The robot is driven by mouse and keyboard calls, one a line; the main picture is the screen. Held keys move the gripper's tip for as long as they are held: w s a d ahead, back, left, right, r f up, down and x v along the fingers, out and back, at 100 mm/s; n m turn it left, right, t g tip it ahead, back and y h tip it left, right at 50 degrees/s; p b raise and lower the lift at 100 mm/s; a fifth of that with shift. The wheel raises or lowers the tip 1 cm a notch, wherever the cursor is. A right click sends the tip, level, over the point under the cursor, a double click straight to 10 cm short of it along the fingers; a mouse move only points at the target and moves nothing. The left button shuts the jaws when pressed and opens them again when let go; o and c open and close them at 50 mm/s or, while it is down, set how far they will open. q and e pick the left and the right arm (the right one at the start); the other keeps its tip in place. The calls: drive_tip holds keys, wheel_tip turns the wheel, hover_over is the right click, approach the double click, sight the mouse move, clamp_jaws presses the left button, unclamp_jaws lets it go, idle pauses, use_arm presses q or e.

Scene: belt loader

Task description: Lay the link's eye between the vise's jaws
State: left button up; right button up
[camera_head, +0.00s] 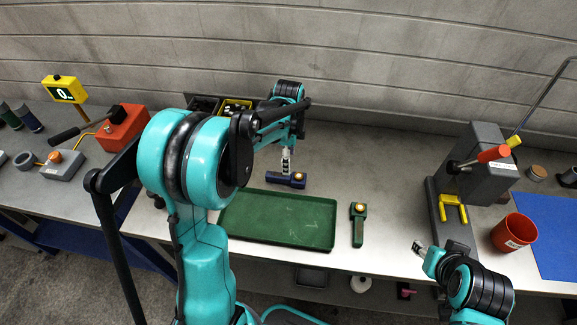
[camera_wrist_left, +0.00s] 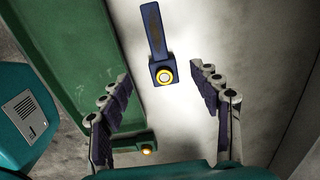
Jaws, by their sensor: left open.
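A dark blue bar with a brass-coloured eye (camera_head: 285,179) lies on the bench just behind the green tray. In the left wrist view the bar (camera_wrist_left: 155,30) has its brass eye end between and beyond my fingertips. A similar green bar (camera_head: 359,228) with a brass eye lies right of the tray. My left gripper (camera_head: 286,160) is over the blue bar, open and empty; its spread fingers show in the left wrist view (camera_wrist_left: 161,74). My right gripper (camera_head: 420,248) is over the front bench edge at right; its jaw opening is unclear. I cannot tell which fixture is the vise.
The green tray (camera_head: 235,232) is empty. A grey press-like fixture (camera_head: 470,165) with a yellow fork and red handle stands at right, beside a red cup (camera_head: 513,233) and a blue mat (camera_head: 548,225). An orange-red lever device (camera_head: 125,127) stands at left.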

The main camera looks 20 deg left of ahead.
use_arm(q)
drive_tip(key=s+d+r+n+t, duration=0.35)
drive_tip(key=s+r+n, duration=0.35)
drive_tip(key=s+r, duration=0.25)
drive_tip(key=s+d+n+t, duration=0.3)
drive_tip(key=s+n, duration=0.3)
drive_tip(key=s, duration=0.1)
drive_tip(key=shift+s+r, duration=0.25)
drive_tip(key=shift+r, duration=0.1)
drive_tip(key=shift+s+d+f+n+t+p, duration=0.15)
drive_tip(key=shift+s+f+n+t+p, duration=0.15)
drive_tip(key=shift+s+n, duration=0.35)
drive_tip(key=shift+c, duration=0.3)
drive_tip(key=shift+w+n, duration=0.1)
drive_tip(key=shift+n, duration=0.15)
drive_tip(key=shift+c, duration=1.4)
drive_tip(key=m+g+p, duration=0.7)
drive_tip(key=m+p, duration=0.1)
drive_tip(key=m, duration=0.7)
hover_over(280, 175)
wheel_tip(280, 175, down, 10)
drive_tip(key=shift+d+f, duration=0.1)
drive_tip(key=shift+d, duration=0.05)
drive_tip(key=shift+f, duration=0.65)
drive_tip(key=f, duration=0.7)
drive_tip(key=shift+a+f+b, duration=0.15)
drive_tip(key=shift+a+b, duration=0.05)
drive_tip(key=shift+b, duration=0.15)
